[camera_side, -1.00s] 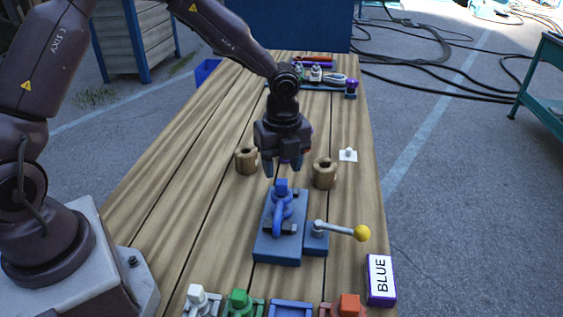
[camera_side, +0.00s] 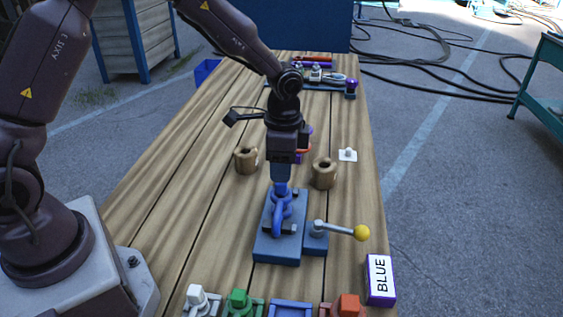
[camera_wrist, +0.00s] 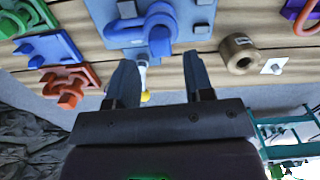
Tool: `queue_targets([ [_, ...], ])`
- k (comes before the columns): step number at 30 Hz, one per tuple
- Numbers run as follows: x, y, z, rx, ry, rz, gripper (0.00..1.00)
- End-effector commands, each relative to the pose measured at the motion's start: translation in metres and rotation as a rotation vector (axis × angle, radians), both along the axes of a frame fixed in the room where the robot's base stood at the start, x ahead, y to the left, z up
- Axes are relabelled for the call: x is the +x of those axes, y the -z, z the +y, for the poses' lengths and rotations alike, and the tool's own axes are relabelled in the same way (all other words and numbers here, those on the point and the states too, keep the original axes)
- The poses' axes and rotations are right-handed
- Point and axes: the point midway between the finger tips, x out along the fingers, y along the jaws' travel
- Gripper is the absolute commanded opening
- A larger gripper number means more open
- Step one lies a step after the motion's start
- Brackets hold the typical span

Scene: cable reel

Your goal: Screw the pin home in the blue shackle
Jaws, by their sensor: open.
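The blue shackle (camera_side: 283,215) stands on a blue base plate (camera_side: 268,246) in the middle of the bench. The square head of its pin (camera_side: 281,187) points up. In the wrist view the shackle (camera_wrist: 163,14) is at the top, with the pin head (camera_wrist: 159,42) between the finger lines. My gripper (camera_side: 281,180) is above the pin head, with its fingers one behind the other in the side view. In the wrist view my gripper (camera_wrist: 160,64) is open, its fingers apart and nothing between them. Whether a finger touches the head, I cannot tell.
A lever with a yellow ball (camera_side: 362,233) sticks out right of the base. Two brown collars (camera_side: 246,160) (camera_side: 324,173) stand behind it. A BLUE sign (camera_side: 380,280) stands front right. White (camera_side: 199,301), green (camera_side: 240,302) and orange (camera_side: 348,306) pieces line the front.

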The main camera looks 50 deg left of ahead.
Motion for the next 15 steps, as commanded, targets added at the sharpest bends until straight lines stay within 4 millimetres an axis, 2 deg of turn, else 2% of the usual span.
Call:
queue_targets([
  [15, -0.001, 0.027, 0.0, -0.001, 0.003, 0.002, 0.48],
])
